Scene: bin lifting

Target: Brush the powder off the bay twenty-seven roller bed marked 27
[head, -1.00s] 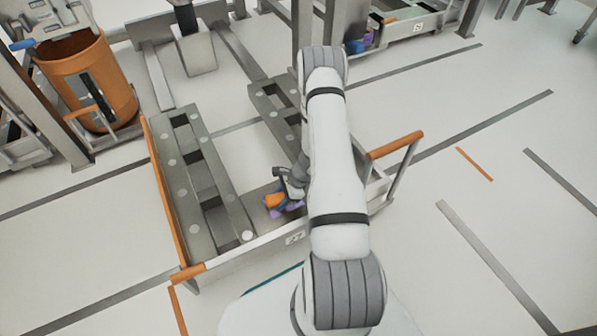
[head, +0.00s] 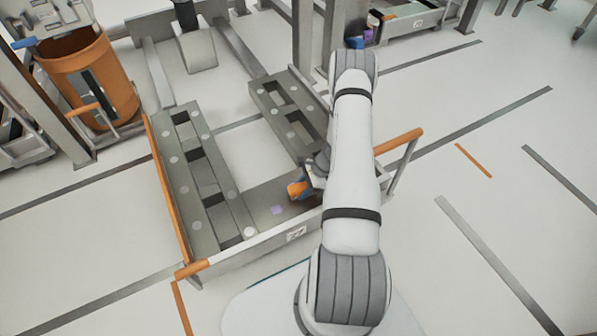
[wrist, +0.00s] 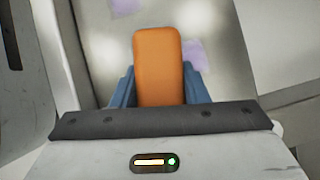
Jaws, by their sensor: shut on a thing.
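My gripper (head: 312,180) is shut on an orange brush (head: 297,190), low over the near right part of the roller bed (head: 255,197). In the wrist view the brush (wrist: 158,65) stands up between blue parts on both sides. A small purple powder patch (head: 277,210) lies on the bed left of the brush. The wrist view shows purple patches (wrist: 195,55) just beyond the brush. The bed's front plate carries a label (head: 296,234), too small to read surely. My arm hides the bed's right side, and whether the brush touches the surface is unclear.
An orange rail (head: 168,190) runs along the bed's left side, and an orange-topped bar (head: 398,141) stands at its right. An orange bin (head: 85,80) stands back left. Another bay (head: 410,22) with purple and orange bits is at the back.

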